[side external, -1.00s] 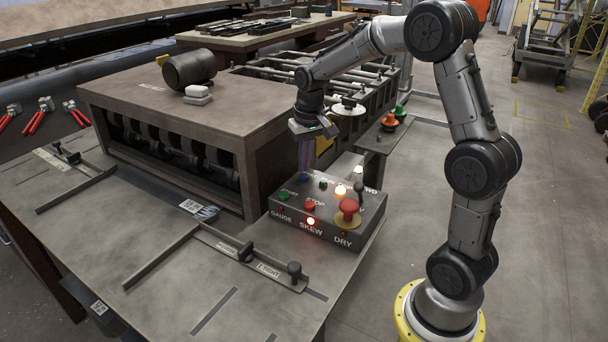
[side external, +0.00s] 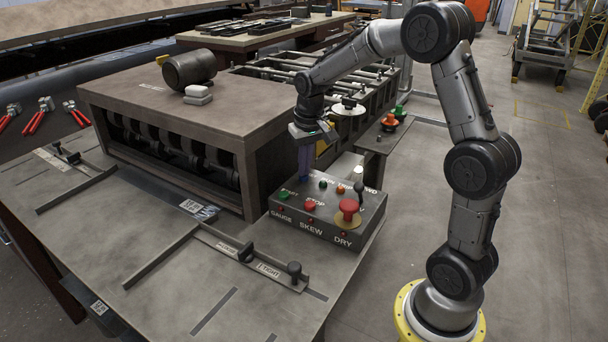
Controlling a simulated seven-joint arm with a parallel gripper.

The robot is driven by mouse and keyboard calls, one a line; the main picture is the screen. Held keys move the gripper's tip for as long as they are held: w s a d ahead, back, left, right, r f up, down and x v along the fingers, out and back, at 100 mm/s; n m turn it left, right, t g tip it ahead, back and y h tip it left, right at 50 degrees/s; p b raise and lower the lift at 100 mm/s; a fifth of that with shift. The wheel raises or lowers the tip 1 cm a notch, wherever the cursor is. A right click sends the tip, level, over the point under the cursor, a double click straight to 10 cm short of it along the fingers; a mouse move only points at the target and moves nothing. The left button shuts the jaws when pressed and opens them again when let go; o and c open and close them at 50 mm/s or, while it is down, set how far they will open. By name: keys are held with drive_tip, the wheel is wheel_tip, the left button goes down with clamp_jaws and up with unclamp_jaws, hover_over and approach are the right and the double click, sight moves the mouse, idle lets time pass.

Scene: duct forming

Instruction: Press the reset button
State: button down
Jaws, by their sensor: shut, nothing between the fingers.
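A grey control box (side external: 328,222) sits on the bench corner. On its top are a green start button (side external: 284,195), a red stop button (side external: 310,205), a small green button or lamp (side external: 323,184), an orange one (side external: 340,189), a red mushroom button (side external: 349,208) and a black lever (side external: 360,190). I cannot read a reset label; part of the back row's lettering is blurred or covered. My gripper (side external: 304,176) is shut and empty, pointing down over the box's back left part. I cannot tell whether its tips touch the box.
The front panel reads GAUGE, SKEW and DRY, with small dim lamps. A brown roller machine (side external: 190,110) stands close left of my gripper. A side stand (side external: 385,138) with green and orange buttons is behind. Gauge bars (side external: 262,268) lie on the bench in front.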

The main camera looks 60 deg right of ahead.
drive_tip(key=shift+r, duration=3.35)
drive_tip(key=shift+a, duration=0.1)
drive_tip(key=s+a+r+n+t, duration=0.2)
drive_tip(key=s+a+r+t, duration=0.1)
drive_tip(key=s+a+r, duration=0.6)
drive_tip(key=s+a+f+n, duration=0.2)
drive_tip(key=s+a+f, duration=0.1)
drive_tip(key=s, duration=0.4)
drive_tip(key=s+a+f+n+t, duration=0.1)
drive_tip(key=s+a+f+n, duration=0.1)
drive_tip(key=s, duration=0.5)
drive_tip(key=shift+a+f+y, duration=0.4)
drive_tip(key=shift+a+f, duration=0.05)
drive_tip(key=shift+f, duration=0.45)
